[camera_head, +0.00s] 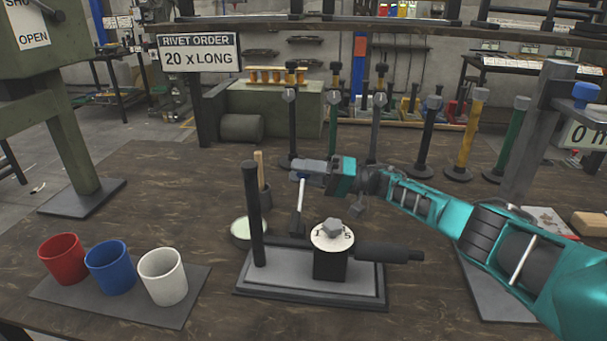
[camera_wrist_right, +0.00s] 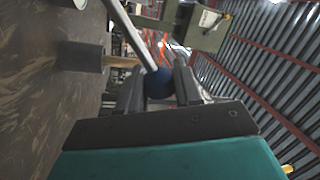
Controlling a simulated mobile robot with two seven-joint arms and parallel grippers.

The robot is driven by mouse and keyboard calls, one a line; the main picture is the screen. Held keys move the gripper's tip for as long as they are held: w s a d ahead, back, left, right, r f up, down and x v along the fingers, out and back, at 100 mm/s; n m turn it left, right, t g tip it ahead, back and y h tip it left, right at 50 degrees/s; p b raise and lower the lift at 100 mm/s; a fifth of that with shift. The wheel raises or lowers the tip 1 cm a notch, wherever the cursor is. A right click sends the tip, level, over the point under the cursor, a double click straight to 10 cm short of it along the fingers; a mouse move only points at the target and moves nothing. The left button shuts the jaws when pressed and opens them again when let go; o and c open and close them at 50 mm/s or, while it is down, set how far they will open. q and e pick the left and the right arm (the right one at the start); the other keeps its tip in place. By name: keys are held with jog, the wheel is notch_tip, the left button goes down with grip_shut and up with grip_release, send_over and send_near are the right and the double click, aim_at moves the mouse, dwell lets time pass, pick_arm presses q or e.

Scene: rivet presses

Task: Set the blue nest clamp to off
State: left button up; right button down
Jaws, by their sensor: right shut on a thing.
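The blue nest clamp is a pale metal lever (camera_head: 297,208) with a dark blue ball knob (camera_head: 301,177), rising steeply from behind the grey press base (camera_head: 300,288). My right gripper (camera_head: 303,172) comes in from the right and is at the top of this lever. In the right wrist view, its fingers (camera_wrist_right: 158,88) are shut around the blue ball (camera_wrist_right: 157,84), and the metal rod (camera_wrist_right: 132,35) runs away from it. My left gripper is not in view.
The press carries a black post (camera_head: 254,215), a white numbered dial (camera_head: 331,236) and a black handle (camera_head: 385,254). Red, blue and white cups (camera_head: 109,268) stand front left. Several upright tools line the back.

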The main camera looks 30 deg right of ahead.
jog(key=shift+d, duration=0.1)
jog(key=c, duration=0.8)
grip_release()
jog(key=shift+f, duration=0.1)
jog(key=b+v, duration=0.2)
jog(key=v, duration=1.1)
